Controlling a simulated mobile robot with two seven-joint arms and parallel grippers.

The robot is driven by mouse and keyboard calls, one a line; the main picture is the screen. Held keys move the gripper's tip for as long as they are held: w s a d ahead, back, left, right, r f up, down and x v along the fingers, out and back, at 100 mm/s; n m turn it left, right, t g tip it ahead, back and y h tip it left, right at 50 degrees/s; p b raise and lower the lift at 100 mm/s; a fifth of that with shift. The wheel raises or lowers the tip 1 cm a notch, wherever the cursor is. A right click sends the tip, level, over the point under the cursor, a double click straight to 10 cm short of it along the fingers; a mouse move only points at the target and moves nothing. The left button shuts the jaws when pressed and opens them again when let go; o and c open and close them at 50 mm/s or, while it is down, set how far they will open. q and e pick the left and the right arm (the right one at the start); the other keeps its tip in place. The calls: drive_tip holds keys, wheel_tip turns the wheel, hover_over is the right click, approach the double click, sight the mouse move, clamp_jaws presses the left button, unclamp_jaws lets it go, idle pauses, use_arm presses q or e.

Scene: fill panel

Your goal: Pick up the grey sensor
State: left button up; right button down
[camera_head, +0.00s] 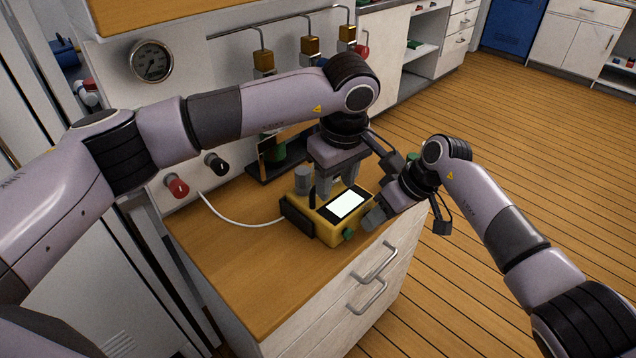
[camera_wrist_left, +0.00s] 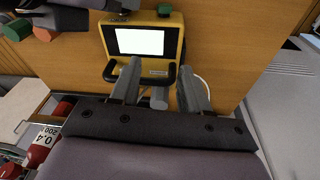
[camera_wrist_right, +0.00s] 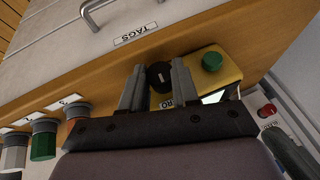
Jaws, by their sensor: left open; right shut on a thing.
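A grey cylinder, which looks like the grey sensor (camera_head: 303,180), stands upright at the back of a yellow meter (camera_head: 325,225) with a lit white screen. In the left wrist view the cylinder (camera_wrist_left: 160,98) shows between the fingers, behind the meter's black handle (camera_wrist_left: 140,74). My left gripper (camera_head: 337,188) is open, pointing down at the meter's back edge, beside the cylinder in the head view; I see no clear contact. My right gripper (camera_head: 374,218) is at the meter's right side. Its fingers are shut on a black knob (camera_wrist_right: 160,76), near a green button (camera_wrist_right: 212,61).
The meter stands on a wooden counter (camera_head: 240,255) above drawers. A white hose (camera_head: 235,217) runs from it to the panel, which has red (camera_head: 176,186) and black (camera_head: 216,164) ports. A dark tray (camera_head: 262,170) lies behind. The front left of the counter is clear.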

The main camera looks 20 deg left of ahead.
use_arm(q)
drive_tip(key=s+d+r+n+h, duration=0.4)
drive_tip(key=s+h, duration=0.3)
drive_tip(key=h, duration=0.9)
drive_tip(key=w+a+r+n+t, duration=0.2)
drive_tip(key=w+a+n+t, duration=0.1)
drive_tip(key=n+t, duration=0.2)
drive_tip(key=n+t+y, duration=0.5)
drive_tip(key=n+y, duration=0.3)
drive_tip(key=n, duration=0.3)
approach(309, 174)
drive_tip(key=w+f, duration=0.1)
drive_tip(key=w, duration=0.1)
drive_tip(key=w+d+f, duration=0.1)
drive_tip(key=w, duration=0.1)
drive_tip(key=w+f, duration=0.1)
drive_tip(key=shift+w+d+f, duration=0.2)
drive_tip(key=shift+w+f, duration=0.2)
drive_tip(key=shift+x, duration=2.7)
drive_tip(key=shift+s+d+r, duration=0.1)
drive_tip(key=shift+r, duration=0.05)
